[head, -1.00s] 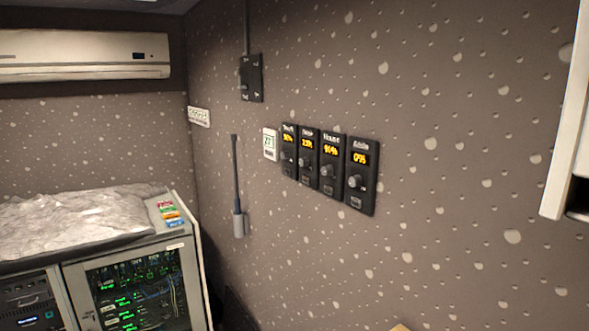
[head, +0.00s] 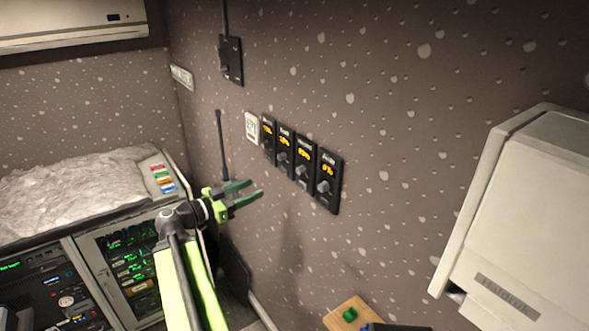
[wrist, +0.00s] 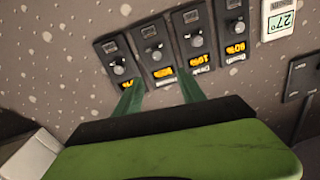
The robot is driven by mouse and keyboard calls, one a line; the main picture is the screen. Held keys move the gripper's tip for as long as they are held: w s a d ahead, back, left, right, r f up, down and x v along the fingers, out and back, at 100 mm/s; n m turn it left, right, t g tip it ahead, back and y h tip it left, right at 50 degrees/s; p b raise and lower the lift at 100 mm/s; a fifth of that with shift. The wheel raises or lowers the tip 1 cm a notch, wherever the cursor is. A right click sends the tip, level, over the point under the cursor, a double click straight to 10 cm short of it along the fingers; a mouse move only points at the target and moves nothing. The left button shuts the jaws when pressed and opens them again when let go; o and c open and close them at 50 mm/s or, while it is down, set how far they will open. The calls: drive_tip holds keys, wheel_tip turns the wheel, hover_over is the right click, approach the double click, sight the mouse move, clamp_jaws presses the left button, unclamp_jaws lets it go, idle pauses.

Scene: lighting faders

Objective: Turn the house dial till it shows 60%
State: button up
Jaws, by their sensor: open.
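The house dial is the third of the black dial panels on the wall, counted from the left in the head view. Its panel (head: 305,157) carries a grey round knob (head: 301,172) and a small orange readout, too blurred to read surely. In the wrist view the row is upside down, and the house knob (wrist: 156,54) lies just beyond the fingertips. My gripper (head: 257,189) is open and empty, in front of and left of the panels in the head view. In the wrist view its green fingers (wrist: 158,78) point to either side of the house panel, apparently apart from it.
Booth (head: 268,139), desk (head: 285,147) and aisle (head: 327,180) dials flank the house dial closely. A white thermostat (head: 251,127) is at the row's left. A white box (head: 530,200) juts out at right. A wooden surface (head: 345,312) lies below.

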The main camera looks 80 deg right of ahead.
sight(298, 171)
drive_tip(key=x, duration=1.6)
drive_tip(key=shift+s+a, duration=0.3)
drive_tip(key=shift+a, duration=0.05)
drive_tip(key=shift+s+d, duration=0.15)
drive_tip(key=shift+d, duration=0.25)
drive_tip(key=shift+s, duration=0.1)
clamp_jaws()
drive_tip(key=shift+d, duration=0.15)
